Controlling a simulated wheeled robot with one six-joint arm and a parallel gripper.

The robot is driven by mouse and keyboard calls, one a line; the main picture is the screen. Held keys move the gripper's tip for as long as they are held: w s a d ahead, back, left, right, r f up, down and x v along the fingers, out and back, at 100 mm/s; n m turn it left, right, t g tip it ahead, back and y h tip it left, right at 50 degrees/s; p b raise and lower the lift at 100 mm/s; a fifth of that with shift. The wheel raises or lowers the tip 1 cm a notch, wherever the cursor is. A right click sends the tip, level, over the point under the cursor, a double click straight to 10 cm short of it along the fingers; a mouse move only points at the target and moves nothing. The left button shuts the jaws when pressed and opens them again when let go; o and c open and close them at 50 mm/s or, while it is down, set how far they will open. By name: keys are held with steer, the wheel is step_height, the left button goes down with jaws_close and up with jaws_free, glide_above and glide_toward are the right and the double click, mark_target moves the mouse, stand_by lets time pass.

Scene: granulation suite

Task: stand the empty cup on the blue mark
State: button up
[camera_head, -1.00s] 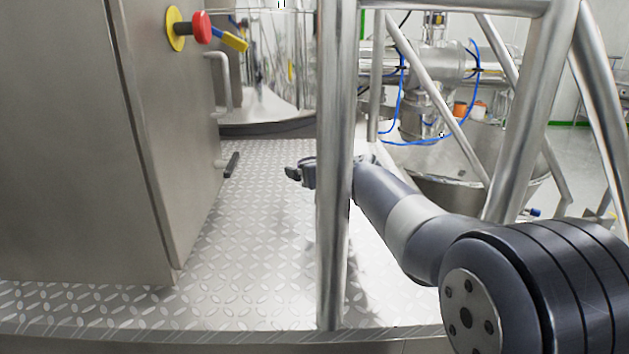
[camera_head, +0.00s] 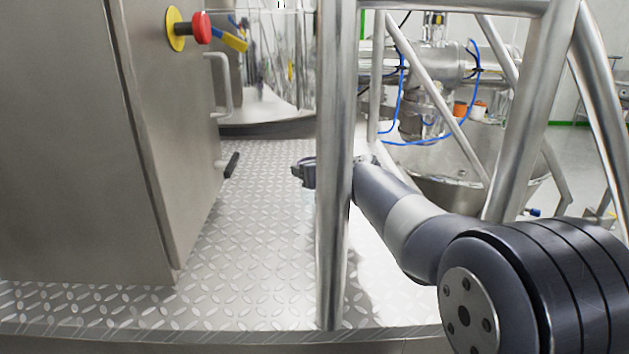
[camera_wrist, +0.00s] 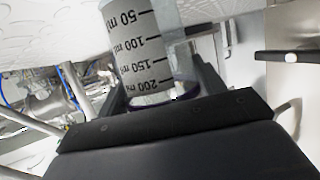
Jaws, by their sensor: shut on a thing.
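A graduated cup (camera_wrist: 140,45) with black ml marks fills the upper middle of the wrist view, with a dark purple ring at its lower end there. My gripper (camera_wrist: 163,92) is shut on it, a dark finger on each side. I cannot tell whether the cup holds anything. In the head view my gripper (camera_head: 303,173) shows just left of a steel post, above the tread-plate floor; the cup cannot be made out there. No blue mark can be made out in either view.
A steel post (camera_head: 334,230) stands in front of my arm. A steel cabinet (camera_head: 75,150) with a red knob (camera_head: 201,27) and a dark lever (camera_head: 231,165) is at left. Bare tread plate (camera_head: 255,260) lies between. A steel vessel (camera_head: 470,165) is behind the frame at right.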

steer(key=shift+r, duration=0.1)
step_height(320, 180, up, 10)
steer(key=p, duration=0.3)
